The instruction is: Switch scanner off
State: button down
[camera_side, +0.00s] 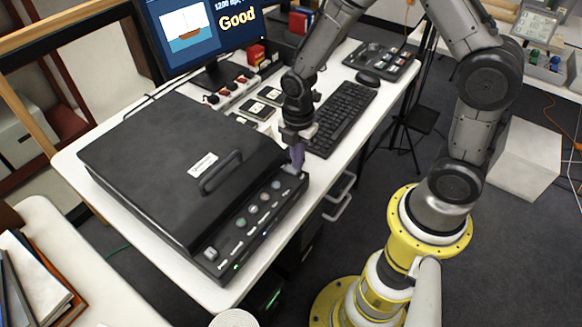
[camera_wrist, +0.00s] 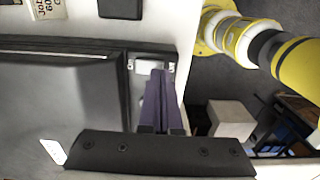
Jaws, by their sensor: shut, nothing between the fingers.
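The scanner (camera_side: 165,165) is a large black flatbed with its lid down, a handle and a white label on top. Its front panel (camera_side: 250,222) carries a row of round buttons and small lights, some glowing green and blue. A light grey switch (camera_side: 290,169) sits at the panel's far right end. My gripper (camera_side: 298,158) is shut and empty, its purple fingers pointing down at that end of the panel. In the wrist view the fingertips (camera_wrist: 159,72) are over or beside the pale switch (camera_wrist: 150,66). I cannot tell whether they touch it.
A keyboard (camera_side: 342,117) and a mouse (camera_side: 367,79) lie right of the scanner on the white desk. A monitor (camera_side: 200,32) stands behind, with small devices (camera_side: 238,107) before it. A black tray (camera_side: 380,62) is at the far right.

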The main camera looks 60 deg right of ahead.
jog(key=shift+f, duration=0.7)
dwell(0.4)
jog(key=shift+r, duration=3)
